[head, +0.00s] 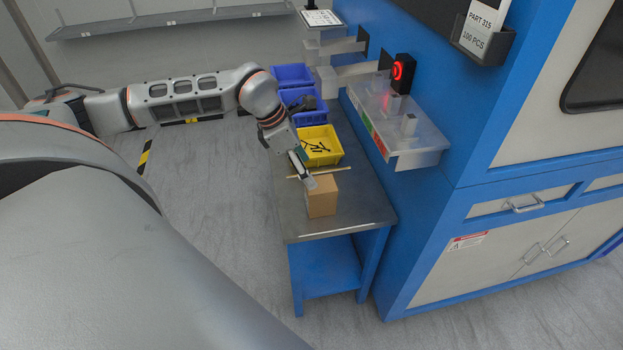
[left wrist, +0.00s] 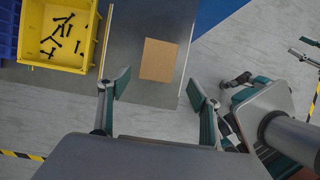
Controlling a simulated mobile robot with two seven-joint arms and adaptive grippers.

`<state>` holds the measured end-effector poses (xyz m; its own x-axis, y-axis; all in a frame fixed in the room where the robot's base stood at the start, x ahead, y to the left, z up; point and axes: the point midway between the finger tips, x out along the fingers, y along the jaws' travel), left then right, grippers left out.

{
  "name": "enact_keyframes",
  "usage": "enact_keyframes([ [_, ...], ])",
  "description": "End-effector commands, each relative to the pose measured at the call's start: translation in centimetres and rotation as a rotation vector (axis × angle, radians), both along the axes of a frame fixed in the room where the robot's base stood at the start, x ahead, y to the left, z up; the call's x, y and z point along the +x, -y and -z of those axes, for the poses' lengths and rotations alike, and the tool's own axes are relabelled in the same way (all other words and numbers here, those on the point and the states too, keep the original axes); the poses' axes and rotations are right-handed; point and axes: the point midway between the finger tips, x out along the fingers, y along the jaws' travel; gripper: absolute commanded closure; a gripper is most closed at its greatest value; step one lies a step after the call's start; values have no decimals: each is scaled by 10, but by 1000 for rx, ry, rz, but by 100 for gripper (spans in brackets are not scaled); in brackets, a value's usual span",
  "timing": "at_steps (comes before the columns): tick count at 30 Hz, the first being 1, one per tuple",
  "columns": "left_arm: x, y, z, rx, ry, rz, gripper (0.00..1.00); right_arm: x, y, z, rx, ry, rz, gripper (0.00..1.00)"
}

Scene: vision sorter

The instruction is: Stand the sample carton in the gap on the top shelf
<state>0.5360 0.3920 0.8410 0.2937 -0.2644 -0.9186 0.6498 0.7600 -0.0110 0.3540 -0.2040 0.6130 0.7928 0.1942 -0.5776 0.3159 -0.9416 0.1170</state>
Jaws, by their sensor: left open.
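The sample carton (head: 321,197) is a plain brown box standing on the grey worktable (head: 357,204), near its front end. The left wrist view shows the carton's top (left wrist: 159,60) as a tan rectangle. My left gripper (head: 307,180) is open and empty, just above the carton's left back side in the head view. In the left wrist view the carton lies between the lines of the two fingers (left wrist: 158,84), just past their tips. No contact shows. No gap on a top shelf can be made out.
A yellow bin (head: 336,154) of dark bolts and blue bins (head: 293,72) line the table behind the carton. A thin pale strip (head: 332,170) lies between. A clear tray (head: 421,157) juts from the blue machine at right. A grey wall shelf (head: 175,19) is far back.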

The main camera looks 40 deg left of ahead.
Motion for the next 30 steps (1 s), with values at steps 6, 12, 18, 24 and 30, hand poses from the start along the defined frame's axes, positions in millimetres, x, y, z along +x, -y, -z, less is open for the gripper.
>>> enact_keyframes([
  [6,-26,114,24,-335,-73,32,37,0,0,1,0,-1,0,60],
  [12,-60,259,2,-964,-229,-135,37,0,0,1,-1,-2,0,60],
  [18,-51,299,-24,-1522,-420,-579,37,0,0,1,-1,-2,0,60],
  [24,-42,257,30,-1902,-625,-1268,37,0,1,0,-2,-1,0,60],
  [30,-100,204,149,-2005,-807,-2064,37,0,1,0,-1,-1,1,60],
])
